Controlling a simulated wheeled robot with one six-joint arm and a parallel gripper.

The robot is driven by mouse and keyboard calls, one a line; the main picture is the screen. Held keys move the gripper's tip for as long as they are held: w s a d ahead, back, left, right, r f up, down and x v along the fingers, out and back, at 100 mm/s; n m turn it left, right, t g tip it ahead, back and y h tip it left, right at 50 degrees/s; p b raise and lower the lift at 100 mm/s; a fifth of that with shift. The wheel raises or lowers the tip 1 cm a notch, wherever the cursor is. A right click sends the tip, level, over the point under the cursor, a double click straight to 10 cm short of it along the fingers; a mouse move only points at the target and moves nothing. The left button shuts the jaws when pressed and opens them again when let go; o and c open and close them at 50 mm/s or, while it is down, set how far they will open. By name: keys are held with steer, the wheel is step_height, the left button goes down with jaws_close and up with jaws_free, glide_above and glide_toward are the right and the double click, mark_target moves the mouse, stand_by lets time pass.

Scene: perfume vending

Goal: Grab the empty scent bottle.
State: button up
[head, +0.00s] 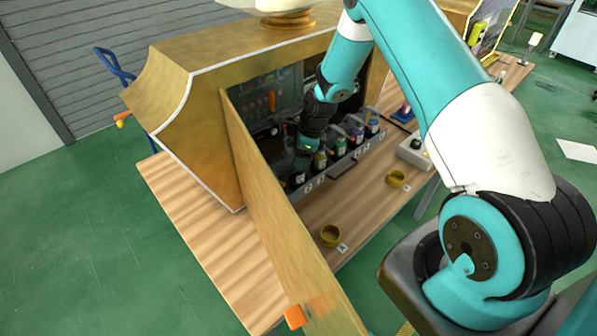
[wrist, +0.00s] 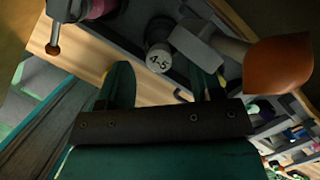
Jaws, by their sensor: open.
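Several small bottles with dark bodies and coloured tops stand in a numbered rack (head: 345,162) inside the open golden cabinet; one is a purple-topped bottle (head: 372,127). I cannot tell which is the empty one. My gripper (wrist: 161,82) is open, with its two teal fingers apart and nothing clearly held between them. In the head view my arm reaches into the cabinet, and the wrist hides part of the row of bottles.
The cabinet's golden door (head: 270,215) stands open on the left of my arm. In the wrist view a grey block and an orange-brown knob (wrist: 278,64) are close to the right finger.

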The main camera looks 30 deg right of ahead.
mark_target(298, 173)
steer(key=shift+p+x, duration=0.3)
steer(key=shift+x, duration=1.15)
steer(key=shift+c, duration=0.4)
steer(key=shift+s, duration=0.1)
jaws_close()
steer(key=shift+s+f, duration=0.1)
